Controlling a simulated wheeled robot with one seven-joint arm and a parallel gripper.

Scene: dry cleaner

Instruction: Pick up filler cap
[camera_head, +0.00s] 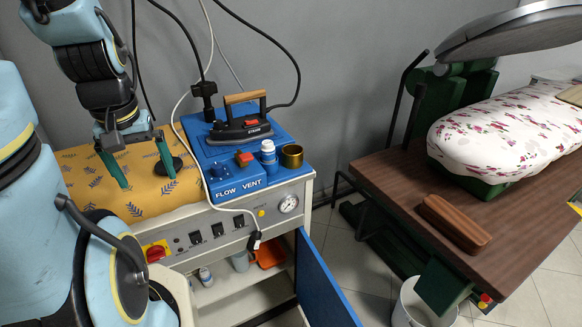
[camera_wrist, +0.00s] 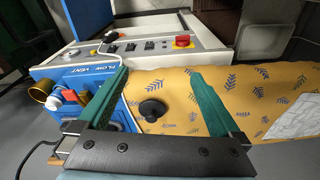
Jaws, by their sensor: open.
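A black round cap with a raised knob, which looks like the filler cap (camera_wrist: 152,109), lies on the yellow leaf-patterned pad (camera_wrist: 250,85). In the head view the cap (camera_head: 177,163) is at the pad's right side, close to the blue steam unit, partly behind a finger. My gripper (camera_head: 147,180) hangs over the pad with its two green fingers spread wide and nothing between them. In the wrist view the cap shows in the gap between the fingers of my gripper (camera_wrist: 160,74), nearer the left finger. Whether a finger touches the pad cannot be told.
The blue unit (camera_head: 205,150) carries an iron (camera_head: 240,128), a white bottle (camera_head: 268,155), a brass cup (camera_head: 291,156) and a red-topped valve (camera_head: 244,158). Cables hang nearby. A blue door (camera_head: 325,285) stands open below. A pressing table (camera_head: 380,180) is at right.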

